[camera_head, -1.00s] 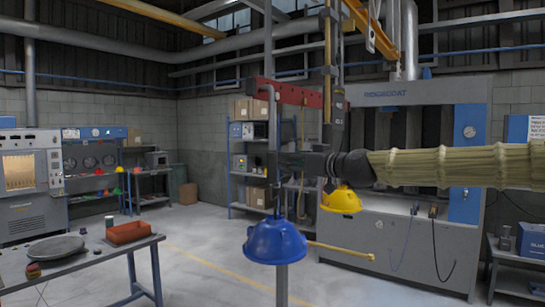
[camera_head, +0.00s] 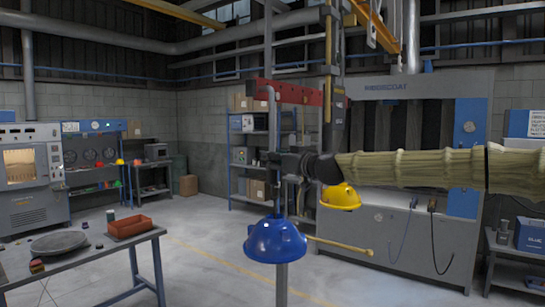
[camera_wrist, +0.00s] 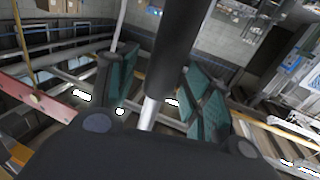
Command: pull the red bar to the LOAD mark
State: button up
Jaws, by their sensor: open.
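The red bar (camera_head: 300,93) is high in the middle of the head view. It also shows at the left edge of the wrist view (camera_wrist: 38,100). A grey hooked rod (camera_head: 272,125) hangs at its left end, with a blue hood (camera_head: 275,240) at the bottom. A yellow hood (camera_head: 341,198) hangs farther right. My gripper (camera_head: 272,158) is at the rod, below the bar. In the wrist view my gripper (camera_wrist: 157,68) is open, its teal pads either side of a thick dark upright rod (camera_wrist: 178,45). I cannot tell whether they touch. I cannot make out a LOAD mark.
A yellow stick (camera_head: 340,246) juts right from the blue hood. A work table (camera_head: 95,252) with a red tray (camera_head: 130,226) stands at the left. A large grey booth (camera_head: 395,225) is behind at the right. The floor between is clear.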

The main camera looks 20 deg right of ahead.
jog(key=shift+w+a, duration=0.25)
jog(key=shift+w, duration=0.2)
grip_shut()
jog(key=shift+f, duration=0.1)
